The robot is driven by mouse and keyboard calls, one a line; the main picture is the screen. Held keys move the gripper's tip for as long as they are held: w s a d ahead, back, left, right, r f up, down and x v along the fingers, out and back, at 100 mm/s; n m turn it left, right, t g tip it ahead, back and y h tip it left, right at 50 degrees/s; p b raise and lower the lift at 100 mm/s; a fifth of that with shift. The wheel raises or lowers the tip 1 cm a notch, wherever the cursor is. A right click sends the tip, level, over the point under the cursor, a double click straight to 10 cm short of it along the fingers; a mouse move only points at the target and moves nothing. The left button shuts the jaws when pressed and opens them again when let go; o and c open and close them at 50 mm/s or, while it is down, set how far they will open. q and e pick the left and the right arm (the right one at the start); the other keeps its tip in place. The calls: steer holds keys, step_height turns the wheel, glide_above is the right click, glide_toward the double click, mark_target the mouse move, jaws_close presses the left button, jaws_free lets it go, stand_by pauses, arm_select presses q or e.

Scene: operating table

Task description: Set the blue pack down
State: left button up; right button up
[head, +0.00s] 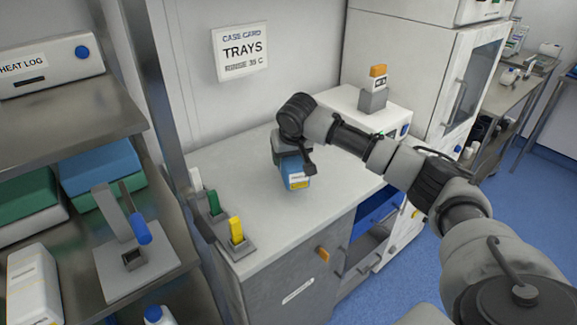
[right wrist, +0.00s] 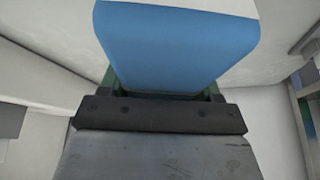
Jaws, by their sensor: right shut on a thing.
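The blue pack (head: 295,174) is a small blue block with a white and yellow label, seen in the head view over the white counter top (head: 262,228). My right gripper (head: 294,165) is shut on it from above. In the right wrist view the blue pack (right wrist: 178,50) fills the upper middle, in front of the dark gripper edge. I cannot tell whether the pack's bottom touches the counter. My left gripper is not in view.
Green and yellow tabs (head: 236,230) on grey holders stand along the counter's left edge. A white box (head: 345,104) with a grey holder and orange tab stands behind. A metal shelf (head: 75,125) with packs is at left. The counter's middle is clear.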

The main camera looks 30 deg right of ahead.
steer(key=shift+w+a+f, duration=0.1)
steer(key=shift+w+f, duration=0.1)
steer(key=shift+w, duration=0.05)
steer(key=shift+f, duration=1.95)
steer(key=shift+f+p, duration=0.1)
steer(key=shift+p, duration=0.2)
steer(key=o, duration=1.1)
steer(key=shift+c, duration=0.2)
steer(key=v, duration=1.2)
steer(key=shift+s, duration=0.1)
